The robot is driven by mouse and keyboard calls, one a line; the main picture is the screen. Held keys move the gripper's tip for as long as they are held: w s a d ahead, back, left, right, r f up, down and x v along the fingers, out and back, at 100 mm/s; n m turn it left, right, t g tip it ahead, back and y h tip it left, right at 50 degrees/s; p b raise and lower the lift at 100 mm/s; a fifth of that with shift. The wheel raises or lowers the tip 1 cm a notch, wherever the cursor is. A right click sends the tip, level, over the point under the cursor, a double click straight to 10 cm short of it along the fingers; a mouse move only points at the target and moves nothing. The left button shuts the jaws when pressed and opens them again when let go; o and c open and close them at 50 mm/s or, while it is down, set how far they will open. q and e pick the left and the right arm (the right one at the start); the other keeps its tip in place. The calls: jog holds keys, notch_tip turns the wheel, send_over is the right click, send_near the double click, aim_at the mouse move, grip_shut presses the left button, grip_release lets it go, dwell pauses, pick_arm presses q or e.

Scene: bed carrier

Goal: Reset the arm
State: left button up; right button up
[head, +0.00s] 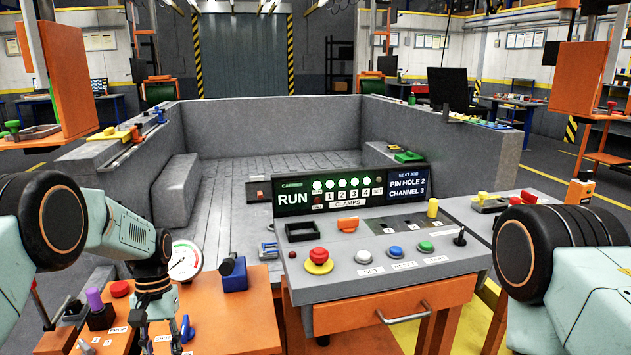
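My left arm comes in from the left, with its wrist bent down over the orange side table (228,325). My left gripper (160,334) points down above that table, its fingers apart with nothing visible between them. My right arm shows only as upper links at the right edge. Its gripper is out of the picture. The control console (430,262) stands in front of me, with a red mushroom button (318,256), white, blue and green buttons, and a black joystick (460,237). Its green display (350,190) reads RUN, and a second screen (407,186) reads PIN HOLE 2, CHANNEL 3.
Near my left gripper are a round gauge (185,261), a blue block (235,276), a purple-topped part (95,300) and a red knob (120,289). A grey walled bed (270,125) lies behind the console. A drawer handle (405,314) sticks out in front.

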pick_arm(q)
jog(key=s+d+f+m+t, duration=0.1)
jog(key=s+d+f, duration=0.2)
jog(key=s+f, duration=0.55)
jog(key=s+d+f+t, duration=0.1)
jog(key=s+d+f, duration=0.1)
jog(key=s+f, duration=0.6)
jog(key=s+d+r+t, duration=0.1)
jog(key=s+r, duration=0.1)
jog(key=s, duration=0.7)
jog(key=s+d+r, duration=0.1)
jog(key=s+r, duration=0.1)
jog(key=s, duration=0.7)
jog(key=shift+s+r+m+t+y, duration=0.2)
jog(key=shift+s+m+t+y, duration=0.15)
jog(key=shift+m+t+y, duration=0.05)
dwell(0.6)
